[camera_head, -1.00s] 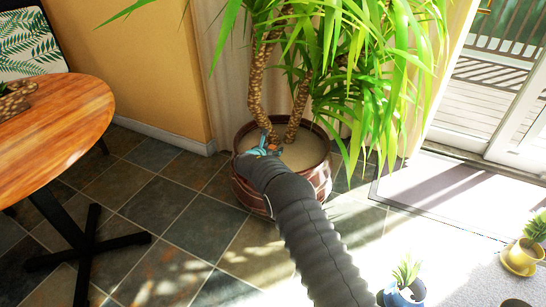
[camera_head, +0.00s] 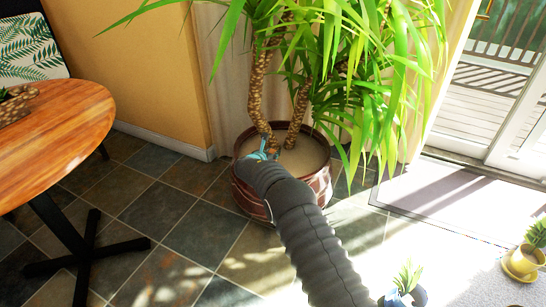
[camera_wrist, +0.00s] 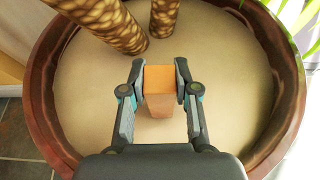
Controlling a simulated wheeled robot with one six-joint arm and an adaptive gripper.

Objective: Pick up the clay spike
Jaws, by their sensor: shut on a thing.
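The clay spike (camera_wrist: 159,92) is an orange-brown block with a square top that narrows downward. It shows in the wrist view between the two fingers of my gripper (camera_wrist: 160,84), which is shut on it. The spike is over the pale soil (camera_wrist: 85,85) inside the large brown-red pot (camera_wrist: 45,110); I cannot tell whether its lower end touches the soil. In the head view my gripper (camera_head: 262,156) reaches into the pot (camera_head: 320,188) just in front of the trunks, and my arm hides the spike there.
Two thick plant trunks (camera_wrist: 115,25) rise from the soil just beyond my gripper, with long green leaves (camera_head: 370,90) overhead. A round wooden table (camera_head: 60,130) stands at the left. Small potted plants (camera_head: 522,260) are at the lower right. Tiled floor (camera_head: 190,235) is clear left of the pot.

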